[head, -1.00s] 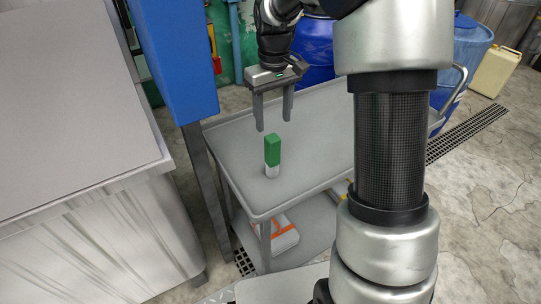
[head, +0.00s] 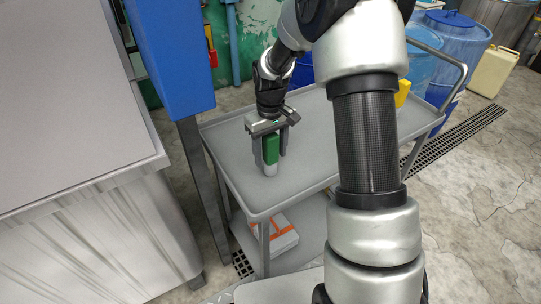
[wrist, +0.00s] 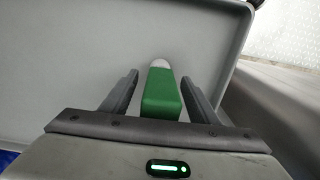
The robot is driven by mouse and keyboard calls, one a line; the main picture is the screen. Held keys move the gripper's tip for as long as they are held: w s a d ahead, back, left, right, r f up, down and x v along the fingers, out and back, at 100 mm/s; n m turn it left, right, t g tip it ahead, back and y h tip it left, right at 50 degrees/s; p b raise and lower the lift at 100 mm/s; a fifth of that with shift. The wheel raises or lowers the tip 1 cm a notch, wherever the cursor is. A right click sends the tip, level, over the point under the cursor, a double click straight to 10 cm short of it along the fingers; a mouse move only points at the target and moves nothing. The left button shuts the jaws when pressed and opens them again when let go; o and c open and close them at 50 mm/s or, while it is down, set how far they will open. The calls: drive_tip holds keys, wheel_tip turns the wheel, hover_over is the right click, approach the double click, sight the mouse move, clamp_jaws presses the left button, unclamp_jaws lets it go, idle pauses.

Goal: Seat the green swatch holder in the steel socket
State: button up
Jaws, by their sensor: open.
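The green swatch holder (head: 271,150) is an upright green block on the grey cart top. A short pale, rounded part (head: 270,170) shows at its lower end; I cannot tell whether this belongs to the holder or is a separate piece. In the wrist view the green block (wrist: 161,95) lies between the two fingers, with a visible gap on each side. My gripper (head: 270,158) points down, open around the block and not closed on it. I cannot make out a separate steel socket; my arm hides part of the cart.
The grey cart (head: 228,150) has a raised rim and a lower shelf with a white and orange box (head: 282,238). A yellow object (head: 402,93) is at the cart's far right. A blue post (head: 172,60) and a large grey-topped unit (head: 65,110) stand to the left.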

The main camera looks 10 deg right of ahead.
drive_tip(key=shift+f, duration=0.45)
drive_tip(key=shift+r, duration=0.1)
drive_tip(key=c, duration=1.3)
